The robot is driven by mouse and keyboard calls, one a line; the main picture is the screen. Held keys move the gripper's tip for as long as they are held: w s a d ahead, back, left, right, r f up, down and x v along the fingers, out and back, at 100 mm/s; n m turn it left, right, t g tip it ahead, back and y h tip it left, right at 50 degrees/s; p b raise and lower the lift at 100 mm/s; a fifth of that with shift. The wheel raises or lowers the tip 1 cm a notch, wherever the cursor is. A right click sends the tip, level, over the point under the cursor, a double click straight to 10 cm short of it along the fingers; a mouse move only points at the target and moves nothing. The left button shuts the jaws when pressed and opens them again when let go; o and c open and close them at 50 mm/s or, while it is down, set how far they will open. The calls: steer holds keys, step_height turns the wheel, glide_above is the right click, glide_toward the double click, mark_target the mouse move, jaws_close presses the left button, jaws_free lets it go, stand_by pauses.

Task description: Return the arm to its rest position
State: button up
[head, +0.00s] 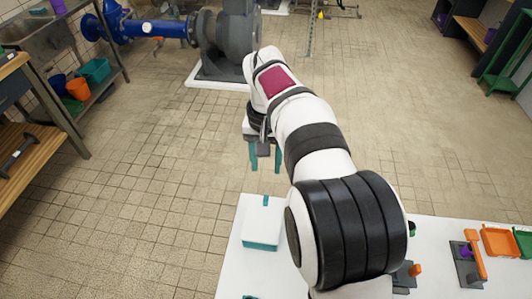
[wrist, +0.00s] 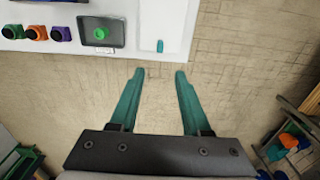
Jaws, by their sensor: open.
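My gripper (head: 265,165) shows in the head view at the end of my raised, stretched-out arm, with its two teal fingers pointing down. It hangs over the tiled floor, past the far edge of the white table (head: 228,270). In the wrist view the fingers of my gripper (wrist: 159,73) stand wide apart. Only floor shows between them, and nothing is held. My arm hides the middle of the table in the head view.
A white-topped teal box (head: 262,230) stands near the table's far left corner. An orange tray (head: 500,241) and an orange-handled tool (head: 477,256) lie at the right. A wooden bench (head: 30,150) and a grey pump (head: 228,40) stand beyond open floor.

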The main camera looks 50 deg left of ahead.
step_height(320, 180, up, 3)
steer(key=shift+r, duration=0.15)
stand_by(0.3)
steer(key=w+d+r+m, duration=0.2)
steer(key=d, duration=0.6)
steer(key=w+d+r+m, duration=0.1)
steer(key=w+d+m, duration=0.15)
steer(key=d, duration=0.55)
steer(key=w+d+r+m, duration=0.1)
steer(key=d+r+m, duration=0.1)
steer(key=d, duration=0.7)
steer(key=s+d+f+m+y, duration=0.1)
steer(key=s+d+f+m, duration=0.2)
steer(key=s+d, duration=0.4)
steer(key=s+d+f+m, duration=0.3)
steer(key=s+d+m, duration=0.2)
steer(key=d, duration=0.4)
steer(key=shift+s+f+y, duration=0.15)
steer(key=shift+s+y, duration=0.25)
steer(key=shift+s, duration=0.5)
